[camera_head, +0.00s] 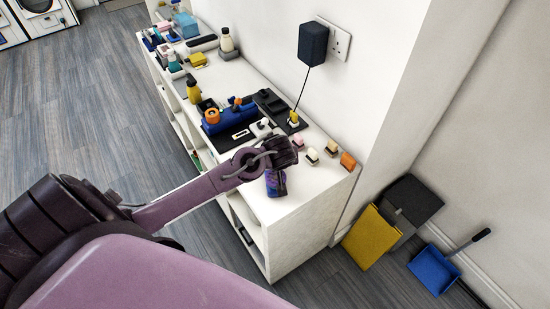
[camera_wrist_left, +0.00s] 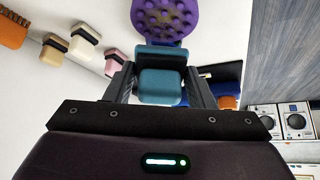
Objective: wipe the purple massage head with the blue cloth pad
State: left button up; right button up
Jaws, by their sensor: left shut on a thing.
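My left gripper (camera_wrist_left: 161,88) is shut on the blue cloth pad (camera_wrist_left: 160,84), which sits between its two fingers. The purple massage head (camera_wrist_left: 166,18), round and covered in knobs, shows just past the pad, cut by the top edge of the left wrist view. I cannot tell whether pad and head touch. In the head view my left gripper (camera_head: 276,156) is over the near end of the white counter, with the purple-blue massage head (camera_head: 276,184) just below it. The pad is not clear in the head view. My right gripper is not in view.
Several small pads (camera_head: 312,155) and an orange one (camera_head: 347,160) stand right of the gripper on the white counter (camera_head: 308,185). A blue tool with an orange part (camera_head: 228,118) and bottles stand farther back. The wall is close behind. A yellow board (camera_head: 370,237) and blue dustpan (camera_head: 433,270) are on the floor.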

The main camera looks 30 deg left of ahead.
pick_arm(q)
jog(key=shift+f+b, duration=0.5)
jog(key=shift+f, duration=0.2)
jog(key=s+d, duration=0.4)
jog(key=s, duration=0.2)
jog(key=shift+d, duration=0.3)
jog(key=shift+f, duration=0.15)
jog(key=shift+f+b, duration=0.45)
jog(key=shift+b, duration=0.05)
dwell(0.4)
